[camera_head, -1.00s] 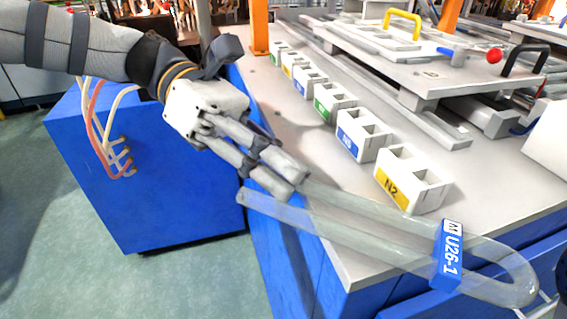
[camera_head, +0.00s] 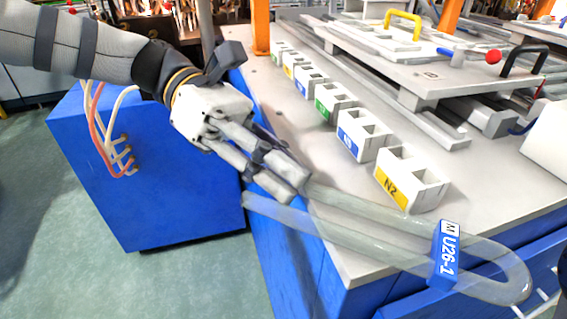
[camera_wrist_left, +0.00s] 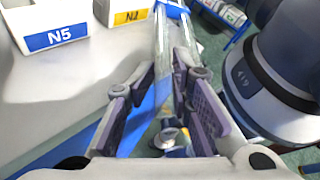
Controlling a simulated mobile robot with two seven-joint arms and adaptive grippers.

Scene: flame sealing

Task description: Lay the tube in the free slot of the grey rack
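The tube (camera_head: 350,240) is clear and bent in a long U, with a blue label reading U26-1 near its bend. My left gripper (camera_head: 288,178) is shut on one leg of it near the open end; the other leg's end shows free below the fingers. The bend extends right, over the table's front edge. In the left wrist view the tube (camera_wrist_left: 163,40) runs away from between the gripper's fingers (camera_wrist_left: 180,75). Grey rails with long channels (camera_head: 440,128) lie on the table behind; I cannot tell whether they are the grey rack. My right gripper is not in view.
A row of white labelled blocks stands on the table, with N2 (camera_head: 428,188) nearest the tube and N5 (camera_wrist_left: 60,35) behind it. A raised plate (camera_head: 400,58) with a yellow handle stands at the back. A blue cabinet (camera_head: 150,190) stands left. Bare tabletop (camera_head: 350,185) lies around the blocks.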

